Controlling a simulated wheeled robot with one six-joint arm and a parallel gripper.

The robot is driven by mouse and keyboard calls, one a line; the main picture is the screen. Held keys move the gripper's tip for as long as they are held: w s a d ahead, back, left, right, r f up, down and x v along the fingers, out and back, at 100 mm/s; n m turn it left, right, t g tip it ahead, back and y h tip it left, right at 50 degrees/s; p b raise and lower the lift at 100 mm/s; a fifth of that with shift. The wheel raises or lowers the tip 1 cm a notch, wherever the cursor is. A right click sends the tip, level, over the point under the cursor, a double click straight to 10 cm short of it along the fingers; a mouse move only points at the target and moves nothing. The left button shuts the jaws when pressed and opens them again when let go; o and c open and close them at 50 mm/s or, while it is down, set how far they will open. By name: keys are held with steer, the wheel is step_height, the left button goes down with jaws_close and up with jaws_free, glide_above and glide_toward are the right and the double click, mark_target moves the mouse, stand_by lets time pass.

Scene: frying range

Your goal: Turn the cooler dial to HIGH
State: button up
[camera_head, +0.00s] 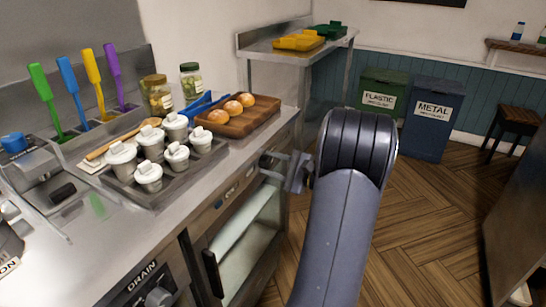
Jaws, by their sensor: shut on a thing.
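My gripper (272,164) reaches to the front face of the counter on the right, below the wooden board. Its jaws are shut on the cooler dial (264,161), of which only a small dark part shows between the fingers. The dial's markings and its pointer are hidden or too small to read, so I cannot tell its setting.
Below the counter is an open lit compartment (245,235). A tray of white lidded pots (165,195) and a board of buns (245,122) stand above.

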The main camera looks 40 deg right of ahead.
steer(key=shift+m+p, duration=1)
steer(key=shift+m, duration=0.6)
steer(key=shift+f, duration=0.1)
steer(key=o, duration=1)
steer(key=v, duration=1)
steer(key=shift+s+d+p, duration=0.15)
steer(key=shift+s+p, duration=0.2)
steer(key=shift+s, duration=0.05)
